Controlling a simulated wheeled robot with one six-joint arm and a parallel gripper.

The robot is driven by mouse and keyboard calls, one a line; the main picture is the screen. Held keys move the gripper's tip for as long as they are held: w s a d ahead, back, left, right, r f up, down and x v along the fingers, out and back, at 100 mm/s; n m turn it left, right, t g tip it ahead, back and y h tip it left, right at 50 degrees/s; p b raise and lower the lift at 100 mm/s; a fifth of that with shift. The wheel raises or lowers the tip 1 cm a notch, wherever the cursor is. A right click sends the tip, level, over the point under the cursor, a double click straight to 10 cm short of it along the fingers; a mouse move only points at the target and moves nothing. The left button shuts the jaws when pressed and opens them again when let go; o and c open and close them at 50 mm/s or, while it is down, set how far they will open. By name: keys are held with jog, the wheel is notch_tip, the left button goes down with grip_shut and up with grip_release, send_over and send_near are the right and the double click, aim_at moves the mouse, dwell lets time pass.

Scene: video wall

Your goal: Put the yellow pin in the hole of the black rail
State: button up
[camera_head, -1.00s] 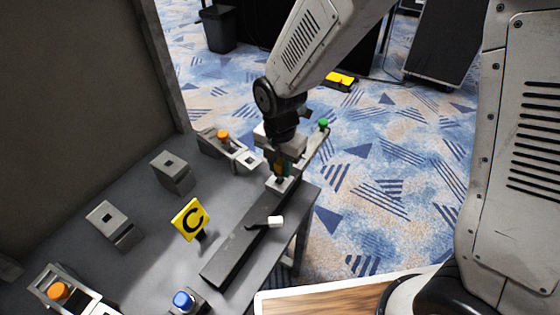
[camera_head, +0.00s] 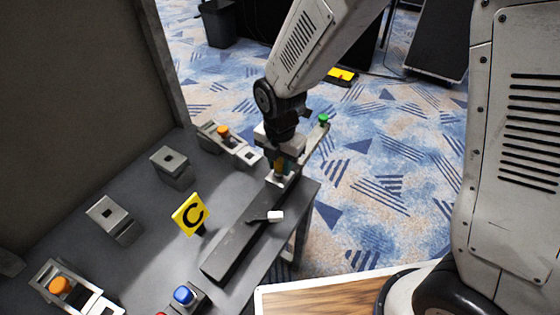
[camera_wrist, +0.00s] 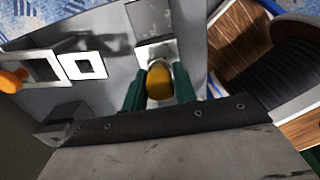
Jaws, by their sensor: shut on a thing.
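My gripper (camera_head: 279,167) is over the far end of the black rail (camera_head: 232,247), which lies along the table's right edge. In the wrist view, its green fingers (camera_wrist: 158,88) are shut on the yellow pin (camera_wrist: 159,80), one on each side. The pin shows end-on there, and only a little of it shows in the head view. A white block (camera_wrist: 150,52) sits at the rail's end, right by the pin's tip. The pin covers part of the block, so I cannot tell whether its tip is in a hole or just above it.
A white piece with a black lever (camera_head: 275,216) is on the rail. A yellow C sign (camera_head: 189,214), a blue button (camera_head: 184,295), grey blocks (camera_head: 110,215) and orange-knobbed fixtures (camera_head: 223,131) stand on the table. A wooden surface (camera_head: 320,297) is at the front right.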

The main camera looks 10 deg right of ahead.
jog(key=shift+f, duration=0.55)
jog(key=o, duration=1.6)
jog(key=shift+c, duration=0.2)
jog(key=shift+r, duration=3.5)
